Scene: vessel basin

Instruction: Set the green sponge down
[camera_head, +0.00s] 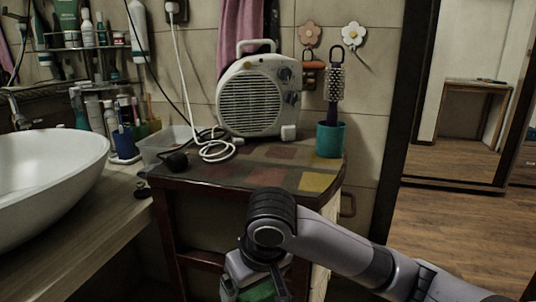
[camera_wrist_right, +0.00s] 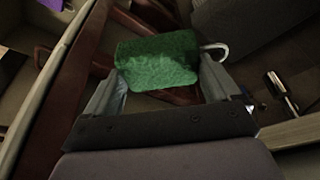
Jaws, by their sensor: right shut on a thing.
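The green sponge (camera_wrist_right: 158,60) is between the fingers of my right gripper (camera_wrist_right: 160,85) in the right wrist view. The gripper is shut on it. In the head view a strip of the sponge (camera_head: 258,292) shows at the bottom edge, below my right gripper (camera_head: 255,280), in front of the wooden cabinet. The rest of the sponge is hidden by the gripper or cut off by the frame. What lies directly under the sponge is dark and hard to make out. My left gripper is not in view.
A white basin (camera_head: 45,185) stands on the counter (camera_head: 95,225) at left. The cabinet top's front is clear.

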